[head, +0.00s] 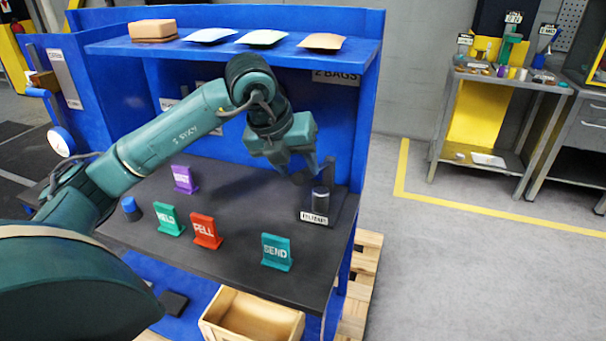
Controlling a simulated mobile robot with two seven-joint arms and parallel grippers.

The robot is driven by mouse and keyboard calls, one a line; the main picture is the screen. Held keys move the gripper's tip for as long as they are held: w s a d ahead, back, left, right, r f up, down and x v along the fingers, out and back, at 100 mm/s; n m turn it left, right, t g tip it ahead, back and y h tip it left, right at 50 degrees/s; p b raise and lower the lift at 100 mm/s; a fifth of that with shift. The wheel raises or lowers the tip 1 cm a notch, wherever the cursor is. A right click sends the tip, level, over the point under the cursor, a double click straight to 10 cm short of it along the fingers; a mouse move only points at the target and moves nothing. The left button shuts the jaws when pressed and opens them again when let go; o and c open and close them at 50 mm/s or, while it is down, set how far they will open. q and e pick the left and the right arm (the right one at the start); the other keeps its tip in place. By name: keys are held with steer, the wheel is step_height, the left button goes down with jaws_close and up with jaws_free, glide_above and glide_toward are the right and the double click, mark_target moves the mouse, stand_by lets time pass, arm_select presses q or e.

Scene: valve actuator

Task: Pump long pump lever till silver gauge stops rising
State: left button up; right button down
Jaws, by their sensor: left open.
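The pump (321,201), a dark cylinder with a light top, stands behind a white label at the right end of the dark worktop. A dark upright and bar stand close behind it; I cannot tell clearly which part is the long lever. My left gripper (304,170) is open, pointing down just above and left of the pump, near the dark bar. Whether its fingers touch the bar is unclear. A round white-faced dial (61,141) is on the bench's left side; its reading is too small to tell, and no clearly silver gauge shows. My right gripper is not in view.
Purple (184,179), green (168,220), red (206,231) and teal (276,252) signs stand on the worktop (240,205), with a blue-capped cylinder (131,209) at left. The blue shelf (345,52) holds bags above. A wooden crate (252,318) is below.

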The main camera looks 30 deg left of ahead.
arm_select(q)
steer(key=shift+x, duration=2.05)
steer(key=shift+c, duration=0.4)
jaws_close()
